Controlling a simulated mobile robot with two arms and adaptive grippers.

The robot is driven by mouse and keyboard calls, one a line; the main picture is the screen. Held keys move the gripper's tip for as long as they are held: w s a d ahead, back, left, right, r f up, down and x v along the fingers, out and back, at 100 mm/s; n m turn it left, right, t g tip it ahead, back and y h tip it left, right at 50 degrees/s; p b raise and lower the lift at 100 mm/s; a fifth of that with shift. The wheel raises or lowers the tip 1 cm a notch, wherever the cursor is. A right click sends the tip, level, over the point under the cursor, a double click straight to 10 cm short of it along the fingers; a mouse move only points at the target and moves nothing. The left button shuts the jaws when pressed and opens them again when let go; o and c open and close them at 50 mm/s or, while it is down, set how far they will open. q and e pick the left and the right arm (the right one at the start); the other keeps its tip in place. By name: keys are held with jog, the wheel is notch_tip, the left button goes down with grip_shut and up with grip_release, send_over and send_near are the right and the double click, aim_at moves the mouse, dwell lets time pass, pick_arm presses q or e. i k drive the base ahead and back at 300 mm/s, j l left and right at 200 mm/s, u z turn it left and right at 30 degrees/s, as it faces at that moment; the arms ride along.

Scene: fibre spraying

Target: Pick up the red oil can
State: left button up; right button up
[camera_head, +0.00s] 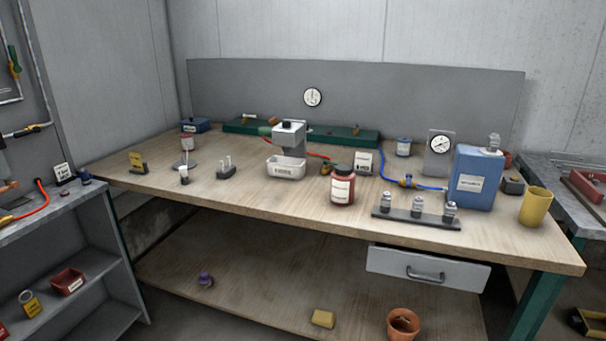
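A red can (342,186) with a dark lid and a white label stands upright near the front middle of the wooden workbench (250,200). Its label is too small to read, so I cannot tell for certain that it is the oil can. Another small red thing (507,160) is mostly hidden behind the blue canister at the right. Neither of my grippers is in view, and nothing touches the red can from this side.
A black rack (416,219) with several small metal fittings lies right of the red can. A blue canister (474,179) and a yellow cup (535,206) stand further right. A white tray (286,167) is to the left. The bench's front left is mostly clear.

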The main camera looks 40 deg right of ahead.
aim_at(342, 187)
jog(key=i+j+z, duration=0.15)
jog(key=i+z, duration=0.25)
jog(key=i+j+z, duration=0.25)
jog(key=i+z, duration=0.15)
jog(key=i+j+z, duration=0.6)
jog(key=j+z, duration=0.2)
